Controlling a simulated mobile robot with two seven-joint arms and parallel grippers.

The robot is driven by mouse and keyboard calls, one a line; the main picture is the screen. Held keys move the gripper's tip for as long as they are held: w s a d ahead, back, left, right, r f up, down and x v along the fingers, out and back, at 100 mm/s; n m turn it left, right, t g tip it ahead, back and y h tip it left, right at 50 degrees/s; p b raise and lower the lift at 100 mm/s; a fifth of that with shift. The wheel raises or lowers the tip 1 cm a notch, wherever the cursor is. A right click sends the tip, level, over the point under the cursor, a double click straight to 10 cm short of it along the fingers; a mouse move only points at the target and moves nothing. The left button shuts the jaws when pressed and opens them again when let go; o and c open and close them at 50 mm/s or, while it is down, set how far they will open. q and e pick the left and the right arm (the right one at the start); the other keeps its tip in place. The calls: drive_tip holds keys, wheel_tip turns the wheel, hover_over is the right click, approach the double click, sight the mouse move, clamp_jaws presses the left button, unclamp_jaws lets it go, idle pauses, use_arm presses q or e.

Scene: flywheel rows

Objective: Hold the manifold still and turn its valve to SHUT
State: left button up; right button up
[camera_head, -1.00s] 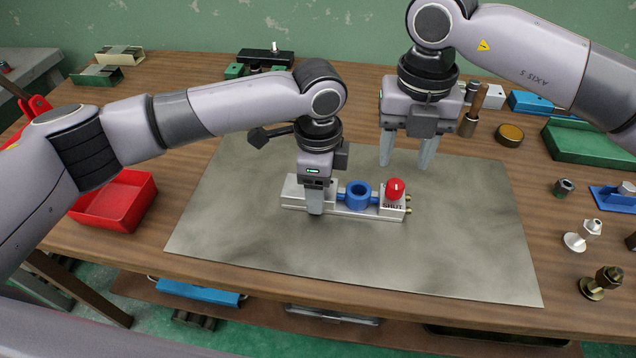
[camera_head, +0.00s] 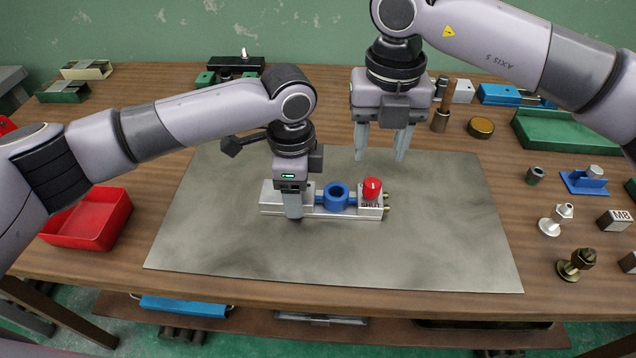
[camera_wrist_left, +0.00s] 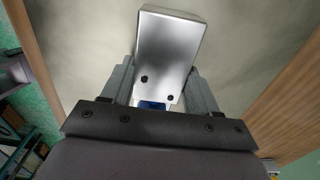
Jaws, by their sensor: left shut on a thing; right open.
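The manifold (camera_head: 322,211) is a silver block assembly on the grey mat (camera_head: 230,245), with a blue ring part (camera_head: 337,196) in its middle. Its red knob (camera_head: 372,188) stands on the right block, above a label that reads SHUT, partly blurred. My left gripper (camera_head: 292,212) is shut on the manifold's left silver block, which also shows between the fingers in the left wrist view (camera_wrist_left: 166,50). My right gripper (camera_head: 381,152) is open and empty, pointing down above the mat, behind the knob and apart from it.
A red tray (camera_head: 95,225) stands left of the mat. Metal fittings (camera_head: 577,264), a blue bracket (camera_head: 586,182) and a green tray (camera_head: 560,135) lie to the right. The front of the mat is clear.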

use_arm(q)
drive_tip(key=o, duration=1.2)
drive_tip(key=shift+o, duration=0.2)
drive_tip(key=shift+r, duration=0.1)
wheel_tip(320, 180, up, 12)
